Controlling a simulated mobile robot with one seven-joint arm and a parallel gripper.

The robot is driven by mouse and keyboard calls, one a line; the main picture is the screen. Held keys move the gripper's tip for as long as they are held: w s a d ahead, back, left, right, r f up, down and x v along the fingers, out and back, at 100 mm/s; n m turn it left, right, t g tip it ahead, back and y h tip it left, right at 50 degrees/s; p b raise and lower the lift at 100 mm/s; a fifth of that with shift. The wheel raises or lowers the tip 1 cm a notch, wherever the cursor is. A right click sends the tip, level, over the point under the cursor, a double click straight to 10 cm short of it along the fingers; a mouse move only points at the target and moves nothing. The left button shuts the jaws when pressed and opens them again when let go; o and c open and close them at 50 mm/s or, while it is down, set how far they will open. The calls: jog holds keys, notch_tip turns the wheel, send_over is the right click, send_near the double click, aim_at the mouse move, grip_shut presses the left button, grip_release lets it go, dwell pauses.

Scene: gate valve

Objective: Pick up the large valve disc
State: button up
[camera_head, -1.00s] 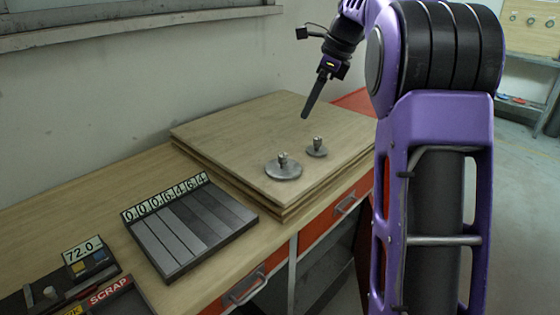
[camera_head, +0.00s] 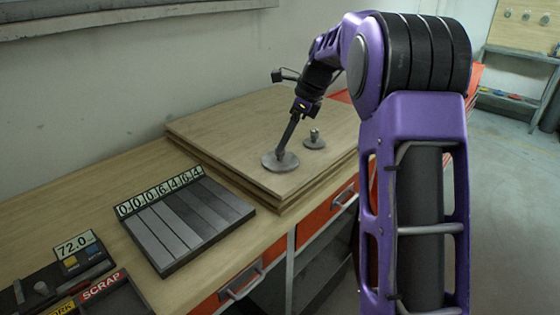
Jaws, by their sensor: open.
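The large valve disc (camera_head: 281,163) is a flat grey round plate lying on the stacked wooden boards, near their front edge. A smaller valve disc (camera_head: 314,141) with an upright knob stands behind it to the right, apart from it. My gripper (camera_head: 283,147) points down over the large disc, and its dark finger tips are at the disc's centre. The large disc's own knob is hidden behind the fingers. The jaws are open, seen edge-on, so whether they straddle or touch the knob is not clear.
The stacked boards (camera_head: 215,128) lie on the wooden workbench (camera_head: 110,190). A striped panel with a row of digits (camera_head: 185,225) lies to the left. A dark tray labelled SCRAP (camera_head: 115,295) and a 72.0 display (camera_head: 75,245) are at front left. The boards behind the discs are clear.

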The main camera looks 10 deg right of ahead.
aim_at(280, 155)
jog(key=x, duration=0.4)
jog(key=shift+w+f, duration=0.25)
grip_shut()
jog(key=shift+r, duration=0.1)
